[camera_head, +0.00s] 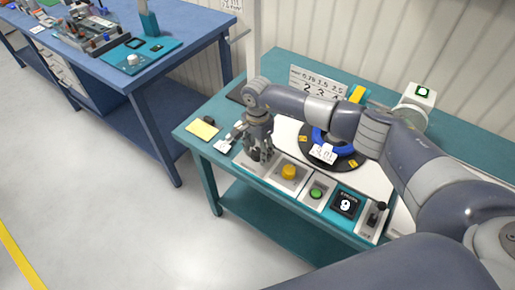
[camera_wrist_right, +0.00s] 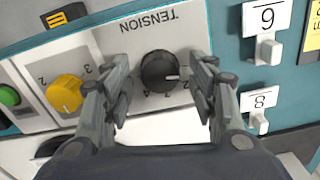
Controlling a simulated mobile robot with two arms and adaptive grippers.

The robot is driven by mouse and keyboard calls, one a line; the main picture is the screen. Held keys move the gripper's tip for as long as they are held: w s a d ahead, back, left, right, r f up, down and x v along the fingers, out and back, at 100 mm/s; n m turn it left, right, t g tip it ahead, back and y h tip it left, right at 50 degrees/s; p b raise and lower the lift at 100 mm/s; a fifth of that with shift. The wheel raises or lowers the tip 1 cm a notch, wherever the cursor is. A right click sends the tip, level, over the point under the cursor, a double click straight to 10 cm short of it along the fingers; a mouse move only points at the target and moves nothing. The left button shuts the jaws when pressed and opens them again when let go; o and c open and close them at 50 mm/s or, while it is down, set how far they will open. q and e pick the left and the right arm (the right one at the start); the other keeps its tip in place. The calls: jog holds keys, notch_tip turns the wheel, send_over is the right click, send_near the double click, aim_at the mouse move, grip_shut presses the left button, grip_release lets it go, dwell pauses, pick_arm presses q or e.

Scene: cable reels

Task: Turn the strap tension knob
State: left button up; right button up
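The tension knob (camera_wrist_right: 158,72) is round and black with a white pointer line. It sits on a light panel marked TENSION (camera_wrist_right: 150,20), with small numbers beside it. In the wrist view my right gripper (camera_wrist_right: 162,82) is open, with one finger on each side of the knob; gaps show between the fingers and the knob. In the head view my right gripper (camera_head: 258,148) points down over the left end of the control panel (camera_head: 305,170) and largely hides the knob. My left gripper is not in view.
Beside the knob are a yellow knob (camera_wrist_right: 65,93), also seen in the head view (camera_head: 289,172), and a green button (camera_head: 316,194). White numbered tags (camera_wrist_right: 266,18) hang nearby. A blue reel (camera_head: 330,145) lies behind.

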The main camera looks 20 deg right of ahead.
jog(key=c, duration=1)
jog(key=shift+o, duration=0.2)
jog(key=shift+f+m+b, duration=0.15)
jog(key=shift+m+b, duration=1)
jog(key=shift+m, duration=0.35)
jog(key=shift+m+b, duration=1.1)
jog(key=shift+m, duration=1.3)
jog(key=o, duration=1.1)
jog(key=shift+a, duration=0.1)
jog(key=shift+c, duration=0.2)
